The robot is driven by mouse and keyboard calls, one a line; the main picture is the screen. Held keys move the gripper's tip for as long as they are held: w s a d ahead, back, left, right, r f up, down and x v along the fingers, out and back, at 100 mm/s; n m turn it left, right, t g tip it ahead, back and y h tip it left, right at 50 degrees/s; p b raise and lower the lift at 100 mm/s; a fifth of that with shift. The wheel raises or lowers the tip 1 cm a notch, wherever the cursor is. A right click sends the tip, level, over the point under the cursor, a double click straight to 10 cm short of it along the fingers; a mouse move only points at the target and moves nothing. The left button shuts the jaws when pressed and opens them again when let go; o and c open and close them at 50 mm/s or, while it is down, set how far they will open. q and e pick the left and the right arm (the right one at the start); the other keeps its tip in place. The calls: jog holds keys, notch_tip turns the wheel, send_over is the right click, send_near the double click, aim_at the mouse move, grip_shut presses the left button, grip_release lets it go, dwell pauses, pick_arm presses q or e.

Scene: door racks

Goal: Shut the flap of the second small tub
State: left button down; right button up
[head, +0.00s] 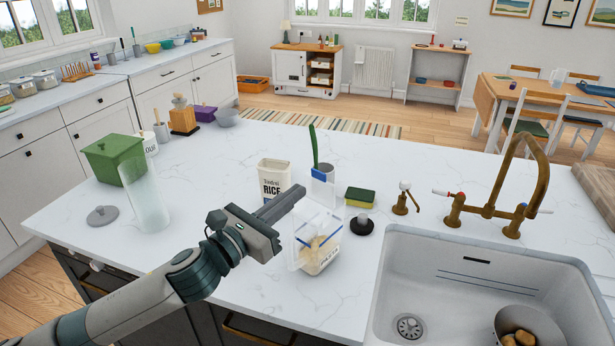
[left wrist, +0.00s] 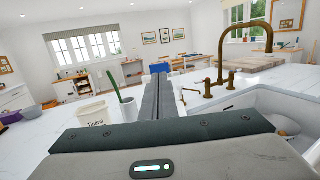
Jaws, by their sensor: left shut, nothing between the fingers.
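A small clear tub labelled PASTA (head: 318,258) stands on the worktop left of the sink, with pasta inside. A clear, blue-edged panel at its top looks like a raised flap; its exact angle is hard to tell. A white tub labelled RICE (head: 275,179) stands behind it and also shows in the left wrist view (left wrist: 93,115); its flap cannot be made out. My left gripper (head: 297,194) is shut and empty, in front of the RICE tub and above the PASTA tub's left side in the head view. Its closed fingers also show in the left wrist view (left wrist: 159,84). My right gripper is not in view.
The brass tap (head: 500,190) and sink (head: 400,270) are to the right. A glass cylinder (head: 148,200) and green box (head: 110,157) are left.

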aim_at(318, 175)
pick_arm(q)
jog(key=p+x, duration=0.1)
jog(key=x, duration=0.3)
jog(key=shift+w+d+r+p, duration=0.1)
jog(key=shift+w+d+p, duration=0.15)
jog(key=shift+p, duration=0.15)
jog(key=shift+w+d, duration=0.1)
jog(key=shift+w, duration=0.15)
